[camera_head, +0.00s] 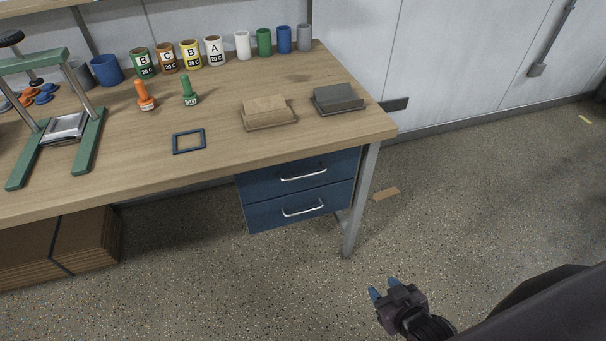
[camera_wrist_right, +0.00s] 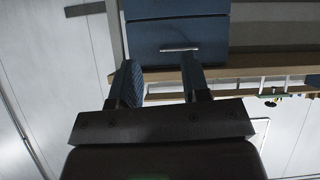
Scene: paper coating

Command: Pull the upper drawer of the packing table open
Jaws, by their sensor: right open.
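The packing table's blue upper drawer (camera_head: 265,182) is shut under the right end of the wooden top, with a silver bar handle (camera_head: 303,174). The shut lower drawer (camera_head: 270,217) is below it. My right gripper (camera_head: 383,290) is open and empty, in front of the drawers and to their right, apart from them. The right wrist view is upside down. There the upper drawer (camera_wrist_right: 220,38) and its handle (camera_wrist_right: 180,49) show beyond the fingertips of my right gripper (camera_wrist_right: 158,70). My left gripper is not in view.
On the tabletop (camera_head: 235,110) stand several labelled cups, a green press (camera_head: 88,140), two stampers, a dark frame (camera_head: 188,141) and two blocks on trays. A grey table leg (camera_head: 362,195) is right of the drawers. The floor before them is clear. Stacked cardboard (camera_head: 85,245) lies at left.

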